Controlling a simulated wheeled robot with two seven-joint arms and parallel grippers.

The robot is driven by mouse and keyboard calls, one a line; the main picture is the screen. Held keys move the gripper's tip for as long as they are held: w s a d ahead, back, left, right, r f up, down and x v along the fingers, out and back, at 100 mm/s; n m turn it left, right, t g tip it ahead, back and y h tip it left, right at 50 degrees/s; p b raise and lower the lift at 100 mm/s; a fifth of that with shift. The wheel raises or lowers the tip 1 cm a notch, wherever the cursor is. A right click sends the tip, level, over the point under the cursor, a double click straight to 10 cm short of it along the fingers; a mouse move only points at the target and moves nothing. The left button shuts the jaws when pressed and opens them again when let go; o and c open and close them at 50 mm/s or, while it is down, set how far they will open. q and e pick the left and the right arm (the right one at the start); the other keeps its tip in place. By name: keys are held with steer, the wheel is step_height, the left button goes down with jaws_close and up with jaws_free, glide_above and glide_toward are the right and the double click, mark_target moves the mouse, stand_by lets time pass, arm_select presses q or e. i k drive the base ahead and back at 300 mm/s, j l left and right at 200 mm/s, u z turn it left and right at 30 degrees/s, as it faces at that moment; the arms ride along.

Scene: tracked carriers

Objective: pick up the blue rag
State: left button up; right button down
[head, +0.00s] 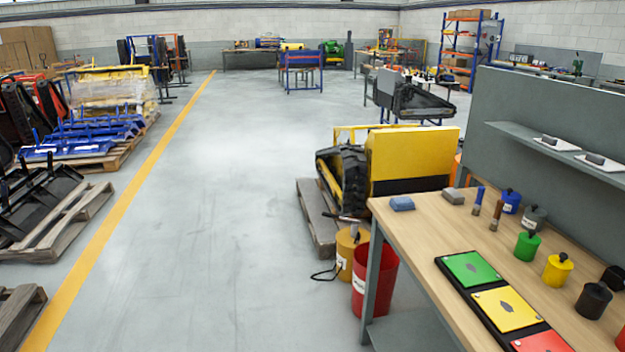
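A small folded blue rag (402,203) lies on the wooden workbench (425,228) at the right, near its far left corner. It lies flat and nothing covers it. A grey folded rag or block (453,197) lies to its right, a little apart. Neither of my grippers is in the head view, so I cannot see how they stand.
The bench also holds two brushes (477,201), several coloured pots (527,245) and a black tray with coloured plates (470,269). The grey floor (220,220) further left is clear.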

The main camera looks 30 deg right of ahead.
mark_target(405, 203)
steer(key=i+z, duration=0.2)
steer(key=z, duration=0.2)
steer(key=i+z, duration=0.2)
steer(key=z, duration=0.2)
steer(key=i+j+z, duration=0.15)
steer(key=z, duration=0.2)
steer(key=i+j+z, duration=0.15)
steer(key=z, duration=0.25)
steer(key=i+j+z, duration=0.5)
steer(key=z, duration=0.15)
steer(key=i+j+z, duration=0.15)
steer(key=j+z, duration=0.2)
steer(key=i+j+z, duration=0.15)
steer(key=j+z, duration=0.35)
steer(key=j, duration=0.4)
steer(key=i, duration=0.05)
